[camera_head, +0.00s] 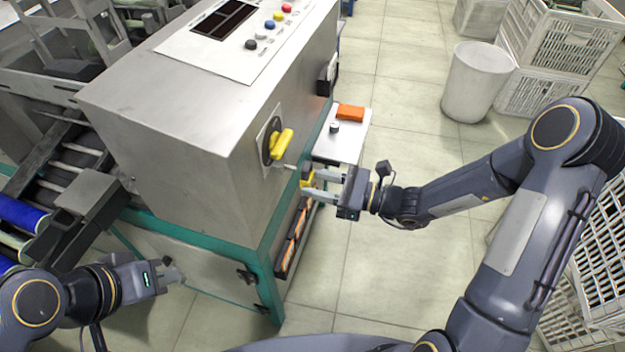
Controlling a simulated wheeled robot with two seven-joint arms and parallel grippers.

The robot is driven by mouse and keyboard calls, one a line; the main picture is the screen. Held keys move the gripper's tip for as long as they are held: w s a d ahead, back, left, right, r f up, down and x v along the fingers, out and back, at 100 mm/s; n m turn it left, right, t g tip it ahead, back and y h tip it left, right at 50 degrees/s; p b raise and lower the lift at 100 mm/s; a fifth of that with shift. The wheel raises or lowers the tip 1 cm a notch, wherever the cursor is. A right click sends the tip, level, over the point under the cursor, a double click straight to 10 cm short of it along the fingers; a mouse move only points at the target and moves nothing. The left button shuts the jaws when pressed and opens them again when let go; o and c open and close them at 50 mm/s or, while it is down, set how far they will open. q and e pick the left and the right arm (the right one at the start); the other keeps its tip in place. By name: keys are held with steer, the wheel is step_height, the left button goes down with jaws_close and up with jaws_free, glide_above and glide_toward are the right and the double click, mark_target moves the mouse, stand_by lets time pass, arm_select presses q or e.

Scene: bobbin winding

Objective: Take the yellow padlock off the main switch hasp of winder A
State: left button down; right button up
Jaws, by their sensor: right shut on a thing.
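The main switch (282,143) is a yellow handle on a dark round base, on the side of the grey winder cabinet (190,130). The small yellow padlock (307,173) is just below and right of the handle. My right gripper (309,186) comes in from the right and is shut on the padlock, its fingers partly covering it. The hasp and shackle are too small to make out, so I cannot tell whether they are still joined. My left gripper (173,271) is low at the left, away from the switch; its fingertips are unclear.
A white shelf (345,143) with an orange box (350,112) and a small dark knob-like object sits just behind my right gripper. A white bin (477,82) and white crates (560,45) stand at the back right. The tiled floor between is clear.

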steer(key=shift+v, duration=1.15)
